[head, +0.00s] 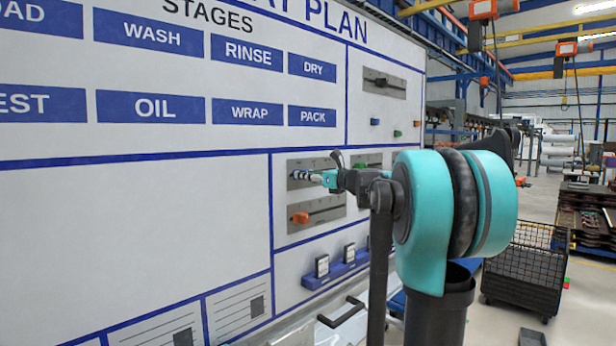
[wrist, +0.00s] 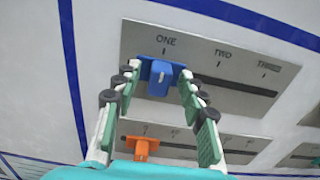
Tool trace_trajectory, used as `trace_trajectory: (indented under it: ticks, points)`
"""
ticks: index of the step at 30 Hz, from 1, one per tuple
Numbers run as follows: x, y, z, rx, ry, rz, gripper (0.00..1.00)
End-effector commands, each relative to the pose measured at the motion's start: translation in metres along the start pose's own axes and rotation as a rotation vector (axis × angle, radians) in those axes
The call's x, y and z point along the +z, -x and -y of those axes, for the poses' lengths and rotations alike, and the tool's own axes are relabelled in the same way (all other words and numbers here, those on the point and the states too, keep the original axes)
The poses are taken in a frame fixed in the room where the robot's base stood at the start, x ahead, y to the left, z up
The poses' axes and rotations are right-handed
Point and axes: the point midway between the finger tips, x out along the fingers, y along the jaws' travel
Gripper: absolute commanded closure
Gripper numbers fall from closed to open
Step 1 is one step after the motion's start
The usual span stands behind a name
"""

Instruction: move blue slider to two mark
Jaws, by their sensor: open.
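The blue slider (wrist: 160,76) sits below the ONE label (wrist: 166,41) on a grey slotted plate (wrist: 196,38) in the wrist view. The TWO label (wrist: 223,55) lies to its right, and THREE (wrist: 269,67) is further right. My gripper (wrist: 159,73) is open, one fingertip on each side of the blue slider; whether either touches it I cannot tell. In the head view my gripper (head: 301,175) is at the upper slider plate (head: 318,163) on the white board. The blue slider cannot be made out there.
An orange slider (wrist: 142,146) sits on a second plate just below; in the head view it (head: 300,217) is at that plate's left. A blue rack (head: 335,270) sticks out lower on the board. A black mesh cart (head: 527,267) stands at the right.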

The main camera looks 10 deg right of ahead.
Motion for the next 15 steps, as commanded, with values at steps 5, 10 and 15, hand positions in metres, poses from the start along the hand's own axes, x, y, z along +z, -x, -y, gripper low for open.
trace_trajectory:
  ticks: [5, 10, 15]
  points:
    - [0.0, -0.0008, -0.0001, 0.0, 0.0, 0.0, 0.59]
    - [0.0, -0.0006, 0.0, 0.0, 0.0, 0.0, 0.69]
    - [0.0, -0.0005, 0.0001, 0.0, 0.0, 0.0, 0.9]
